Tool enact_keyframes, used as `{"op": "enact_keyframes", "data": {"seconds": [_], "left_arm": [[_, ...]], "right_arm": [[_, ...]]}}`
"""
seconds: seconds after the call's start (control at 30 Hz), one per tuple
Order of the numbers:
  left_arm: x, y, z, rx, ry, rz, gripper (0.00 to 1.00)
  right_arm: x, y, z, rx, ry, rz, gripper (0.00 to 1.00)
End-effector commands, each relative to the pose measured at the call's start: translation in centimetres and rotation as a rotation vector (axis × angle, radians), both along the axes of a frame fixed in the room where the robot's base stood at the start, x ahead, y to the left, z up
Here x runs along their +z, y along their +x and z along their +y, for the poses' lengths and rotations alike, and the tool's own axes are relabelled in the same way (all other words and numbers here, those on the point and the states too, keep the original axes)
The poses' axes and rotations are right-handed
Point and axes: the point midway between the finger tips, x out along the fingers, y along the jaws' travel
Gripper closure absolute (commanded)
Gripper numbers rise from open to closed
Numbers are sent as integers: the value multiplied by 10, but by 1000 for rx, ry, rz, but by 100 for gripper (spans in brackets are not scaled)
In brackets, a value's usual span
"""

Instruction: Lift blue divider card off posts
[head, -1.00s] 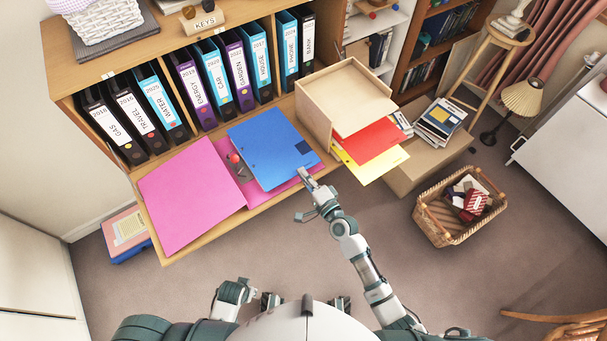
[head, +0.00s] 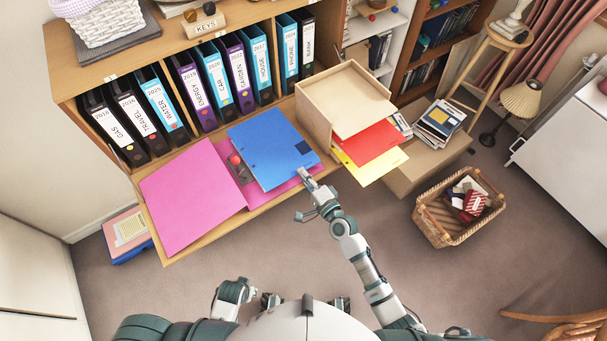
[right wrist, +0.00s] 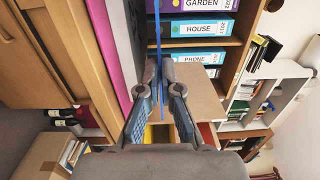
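The blue divider card (head: 270,150) lies over the right part of an open pink ring binder (head: 192,195) on the bureau's shelf. The binder's metal lever and red knob (head: 235,159) show at the card's left edge. The posts are hidden or too small to make out. My right gripper (head: 304,176) is at the card's near right corner. In the right wrist view the card shows edge-on as a thin blue line (right wrist: 158,25) between the fingertips (right wrist: 159,72), which look closed on it. My left gripper (head: 262,300) is low, near my body, and partly hidden.
Several upright binders (head: 170,108) stand behind. A wooden box (head: 350,100) with red (head: 372,145) and yellow (head: 365,165) cards is just right of my right gripper. A wicker basket (head: 435,225) stands on the floor. The floor in front is clear.

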Motion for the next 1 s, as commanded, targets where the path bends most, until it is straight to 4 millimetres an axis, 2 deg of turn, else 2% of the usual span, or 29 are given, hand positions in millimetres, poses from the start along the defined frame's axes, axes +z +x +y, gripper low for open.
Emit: {"op": "enact_keyframes", "data": {"seconds": [0.27,1.0], "left_arm": [[4,1,0,0,0,-2,60],[44,9,0,0,0,-22,60]], "right_arm": [[4,0,0,0,1,-2,100],[43,0,0,0,1,-2,100]]}}
